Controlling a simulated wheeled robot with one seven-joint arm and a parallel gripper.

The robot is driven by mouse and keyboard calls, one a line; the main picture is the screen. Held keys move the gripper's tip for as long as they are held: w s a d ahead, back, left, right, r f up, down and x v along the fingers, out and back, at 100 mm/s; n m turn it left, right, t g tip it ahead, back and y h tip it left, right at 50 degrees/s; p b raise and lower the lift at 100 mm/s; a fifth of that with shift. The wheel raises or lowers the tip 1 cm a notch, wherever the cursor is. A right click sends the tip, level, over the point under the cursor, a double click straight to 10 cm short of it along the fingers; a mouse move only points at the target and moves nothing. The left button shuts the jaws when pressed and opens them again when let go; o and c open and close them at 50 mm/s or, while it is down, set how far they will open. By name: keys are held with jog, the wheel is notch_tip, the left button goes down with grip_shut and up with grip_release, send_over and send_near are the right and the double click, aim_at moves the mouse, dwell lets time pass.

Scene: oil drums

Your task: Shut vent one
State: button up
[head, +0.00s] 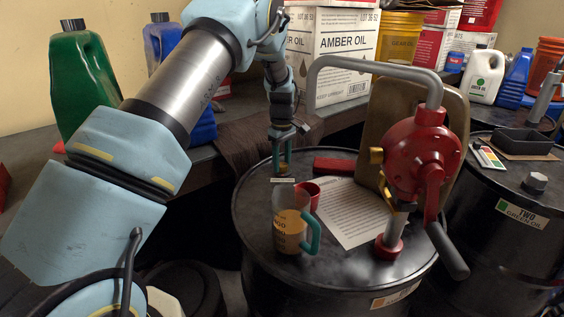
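The near black drum (262,232) stands in the middle, its label (395,294) partly cut off and unreadable. My gripper (281,168) points down at the back left of its lid. A small brass-coloured piece shows between or just behind the teal fingers, low on the lid; it may be vent one, but the fingers hide most of it. A small pale tag (282,180) lies just in front. I cannot tell whether the fingers touch the piece or are shut on it.
On the lid are a measuring jug (290,230) with amber liquid, a red cup (307,194), a paper sheet (345,212), a red bar (335,165) and a red hand pump (424,155) with a crank. A drum labelled TWO (521,214) stands right. Boxes and jugs crowd the back.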

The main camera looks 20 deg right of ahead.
grip_shut()
jog(key=shift+m, duration=0.3)
jog(key=m+b, duration=0.2)
jog(key=m, duration=0.1)
jog(key=shift+f+m, duration=0.1)
jog(key=shift+m, duration=0.2)
jog(key=m+b, duration=0.1)
jog(key=m, duration=0.3)
jog(key=shift+d+m, duration=0.15)
jog(key=shift+m, duration=0.15)
jog(key=m+b, duration=0.1)
jog(key=m, duration=0.3)
jog(key=shift+d+m, duration=0.1)
jog(key=shift+m, duration=2.4)
